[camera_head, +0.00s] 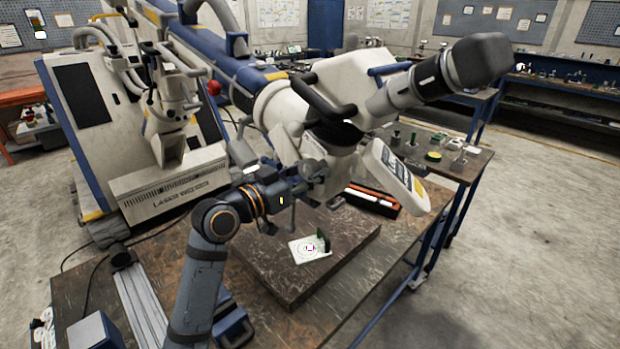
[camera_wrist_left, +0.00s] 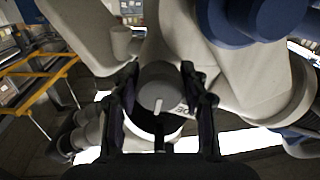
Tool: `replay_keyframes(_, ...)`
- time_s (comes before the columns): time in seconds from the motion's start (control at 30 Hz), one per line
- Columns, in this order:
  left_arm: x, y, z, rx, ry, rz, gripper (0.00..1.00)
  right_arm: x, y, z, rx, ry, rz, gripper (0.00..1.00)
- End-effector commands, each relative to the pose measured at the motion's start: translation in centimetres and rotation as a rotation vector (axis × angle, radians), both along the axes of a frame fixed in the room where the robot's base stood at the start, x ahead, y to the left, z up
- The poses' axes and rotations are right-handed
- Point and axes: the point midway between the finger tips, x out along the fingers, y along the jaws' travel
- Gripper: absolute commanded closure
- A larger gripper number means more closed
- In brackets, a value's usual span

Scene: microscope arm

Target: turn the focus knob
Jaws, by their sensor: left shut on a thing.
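The microscope arm (camera_head: 265,100) is a large white and blue body with a dark binocular head (camera_head: 480,60) at its upper right. My left gripper (camera_head: 312,170) is at the underside of the microscope's body, where its fingers are small and partly lost among dark parts. In the left wrist view, the gripper (camera_wrist_left: 160,95) has one finger on each side of a round grey focus knob (camera_wrist_left: 158,84) with a white mark on its face. The fingers are shut on the knob. My right gripper is not in view.
A wooden table (camera_head: 190,255) bears a dark slab (camera_head: 290,270) with a small white target card (camera_head: 308,248) below the microscope. A white laser cabinet (camera_head: 95,130) stands at the left. A display panel (camera_head: 395,172) hangs close right of the gripper.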

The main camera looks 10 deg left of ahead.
Motion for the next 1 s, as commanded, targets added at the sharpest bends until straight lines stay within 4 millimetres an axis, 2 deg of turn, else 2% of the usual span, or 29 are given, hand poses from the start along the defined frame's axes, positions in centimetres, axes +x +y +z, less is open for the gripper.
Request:
replay_keyframes(0.03,0.0,0.0,-0.5,0.028,-0.022,0.000,0.87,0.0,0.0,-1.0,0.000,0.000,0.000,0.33)
replay_keyframes(0.1,0.0,0.1,-0.4,0.074,-0.053,0.001,0.87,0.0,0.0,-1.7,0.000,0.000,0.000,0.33)
replay_keyframes(0.4,0.1,0.1,-0.3,0.250,-0.167,0.001,0.87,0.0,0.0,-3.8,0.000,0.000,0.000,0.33)
replay_keyframes(0.7,0.1,0.2,-0.1,0.354,-0.234,0.001,0.87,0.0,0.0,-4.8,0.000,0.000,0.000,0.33)
replay_keyframes(1.0,0.1,0.2,0.0,0.379,-0.250,0.001,0.87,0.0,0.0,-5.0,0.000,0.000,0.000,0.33)
